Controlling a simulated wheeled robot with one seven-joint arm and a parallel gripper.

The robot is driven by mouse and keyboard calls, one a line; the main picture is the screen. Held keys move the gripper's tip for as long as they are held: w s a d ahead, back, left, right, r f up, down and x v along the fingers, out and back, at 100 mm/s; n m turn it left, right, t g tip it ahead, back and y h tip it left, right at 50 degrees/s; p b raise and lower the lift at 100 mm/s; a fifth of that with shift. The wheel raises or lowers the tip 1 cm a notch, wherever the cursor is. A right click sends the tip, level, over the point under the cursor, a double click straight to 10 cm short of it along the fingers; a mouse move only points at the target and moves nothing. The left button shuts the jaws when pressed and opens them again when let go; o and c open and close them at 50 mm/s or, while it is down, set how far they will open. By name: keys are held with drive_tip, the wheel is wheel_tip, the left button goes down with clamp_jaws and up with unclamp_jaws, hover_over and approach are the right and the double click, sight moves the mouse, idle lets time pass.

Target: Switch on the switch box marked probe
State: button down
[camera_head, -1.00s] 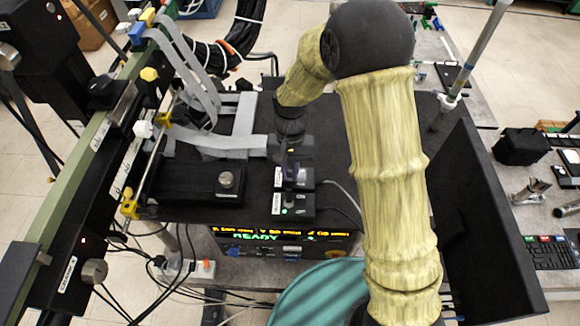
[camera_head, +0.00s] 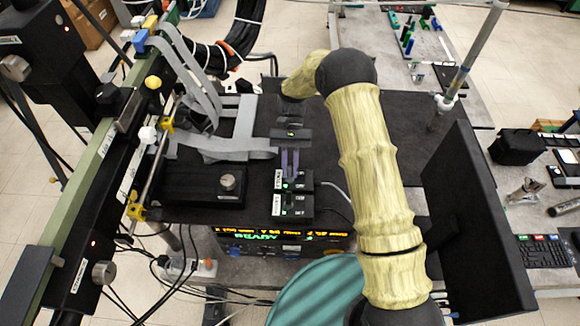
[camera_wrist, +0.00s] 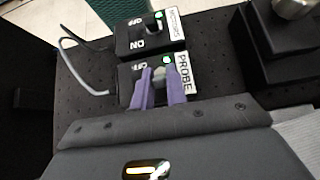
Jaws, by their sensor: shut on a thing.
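The probe switch box (camera_wrist: 184,82) is a small black box with a white PROBE label, on the dark table in the wrist view. Its indicator light (camera_wrist: 167,60) glows green. My gripper (camera_wrist: 158,76) has its two purple fingers closed on either side of the grey toggle (camera_wrist: 159,72) of this box. The fingers partly hide the box's ON/OFF lettering. In the head view the probe box (camera_head: 303,175) is the farther of two stacked-looking boxes, with my gripper (camera_head: 290,179) reaching down onto it from behind.
A second black switch box (camera_wrist: 140,42) stands beside the probe box, its green light on and its toggle free. A dark block with a metal knob (camera_head: 227,182) is to the left. A display unit (camera_head: 255,240) reads READY. A black upright panel (camera_head: 480,220) stands at the right.

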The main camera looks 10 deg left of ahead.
drive_tip(key=shift+r, duration=0.1)
drive_tip(key=c, duration=1.4)
unclamp_jaws()
